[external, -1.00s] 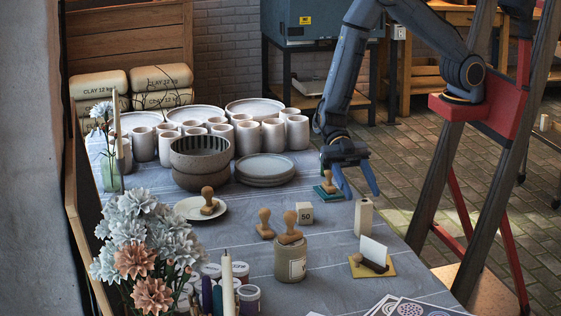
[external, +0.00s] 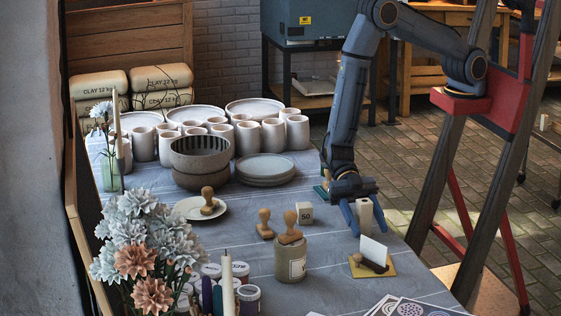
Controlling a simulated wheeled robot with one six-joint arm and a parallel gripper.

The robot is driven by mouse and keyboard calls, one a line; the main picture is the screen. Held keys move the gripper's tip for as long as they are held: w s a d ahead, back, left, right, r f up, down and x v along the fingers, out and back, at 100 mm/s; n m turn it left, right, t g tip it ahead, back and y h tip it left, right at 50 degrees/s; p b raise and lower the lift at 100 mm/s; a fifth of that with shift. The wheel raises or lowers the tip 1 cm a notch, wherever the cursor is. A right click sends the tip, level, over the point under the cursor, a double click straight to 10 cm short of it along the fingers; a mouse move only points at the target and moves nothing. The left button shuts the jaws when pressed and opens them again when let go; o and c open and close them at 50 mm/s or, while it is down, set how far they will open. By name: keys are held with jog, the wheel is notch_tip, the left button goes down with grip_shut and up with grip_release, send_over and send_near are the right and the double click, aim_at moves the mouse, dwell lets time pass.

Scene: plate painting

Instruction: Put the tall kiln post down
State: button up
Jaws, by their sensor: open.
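The tall kiln post (external: 364,213), a pale beige upright block, stands on the cloth-covered table (external: 330,262) near its right edge. My gripper (external: 367,228) is open and pointing down, with one blue finger on each side of the post. I cannot tell whether either finger touches it. The gripper body hides part of the post's top.
A yellow pad with a card holder (external: 374,262) is just in front of the post. A block marked 50 (external: 305,213) and wooden stamps (external: 265,225) are to the left. Stacked plates (external: 265,170) lie further back.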

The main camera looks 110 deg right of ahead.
jog(key=shift+a+f, duration=0.15)
jog(key=shift+a, duration=0.2)
grip_shut()
